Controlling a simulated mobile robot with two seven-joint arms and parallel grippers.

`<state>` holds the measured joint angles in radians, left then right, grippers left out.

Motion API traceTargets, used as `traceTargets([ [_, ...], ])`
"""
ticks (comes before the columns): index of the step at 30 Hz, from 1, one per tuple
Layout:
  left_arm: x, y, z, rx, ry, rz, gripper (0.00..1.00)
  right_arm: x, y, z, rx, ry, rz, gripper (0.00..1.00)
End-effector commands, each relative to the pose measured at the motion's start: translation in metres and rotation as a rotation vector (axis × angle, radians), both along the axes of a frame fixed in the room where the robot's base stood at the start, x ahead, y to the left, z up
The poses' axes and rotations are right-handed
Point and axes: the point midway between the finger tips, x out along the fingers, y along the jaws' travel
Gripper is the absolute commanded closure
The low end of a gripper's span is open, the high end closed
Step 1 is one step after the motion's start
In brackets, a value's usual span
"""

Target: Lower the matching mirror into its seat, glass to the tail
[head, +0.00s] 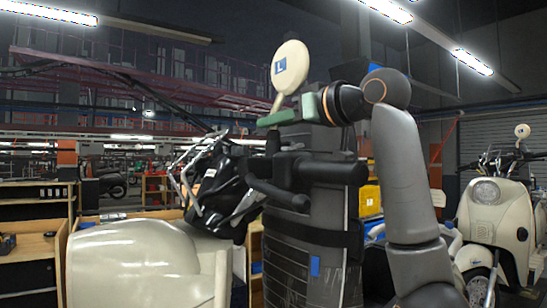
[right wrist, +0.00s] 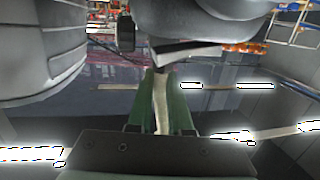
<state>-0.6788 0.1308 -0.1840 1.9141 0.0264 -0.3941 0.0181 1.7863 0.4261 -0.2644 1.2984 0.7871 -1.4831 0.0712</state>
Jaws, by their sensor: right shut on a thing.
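A cream round mirror (head: 291,66) with a blue "L" label is held high by its thin stem in the head view. Its cream, labelled back faces me; its glass is hidden. My right gripper (head: 268,119), with green fingers, is shut on the stem, which also shows between the fingers in the right wrist view (right wrist: 160,100). The mirror stands up, leaning slightly, above black handlebar parts (head: 335,171) and left of my right wrist. A clear gap separates it from them. I cannot make out the mirror's seat. My left gripper is not in view.
A dark strapped upright body (head: 315,262) fills the middle. A cream scooter body (head: 140,262) is at lower left, beside black parts with loose cables (head: 213,188). Another cream scooter (head: 492,225) stands at right with an "L" mirror (head: 522,131). Wooden shelves (head: 30,245) are at left.

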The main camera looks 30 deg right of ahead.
Motion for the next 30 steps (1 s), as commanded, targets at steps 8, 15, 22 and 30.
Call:
traceTargets([
  [8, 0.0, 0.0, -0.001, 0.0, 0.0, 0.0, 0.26, 0.002, 0.0, -0.007, -0.004, 0.016, 0.001, 0.81],
  [15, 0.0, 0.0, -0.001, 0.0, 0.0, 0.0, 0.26, 0.001, 0.0, -0.005, -0.003, 0.012, 0.001, 0.54],
  [22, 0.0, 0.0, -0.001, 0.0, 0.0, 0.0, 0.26, 0.001, 0.0, -0.004, -0.002, 0.009, 0.001, 0.47],
  [30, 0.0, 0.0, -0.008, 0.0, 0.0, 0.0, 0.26, -0.016, -0.006, -0.003, -0.002, 0.005, 0.0, 0.47],
])
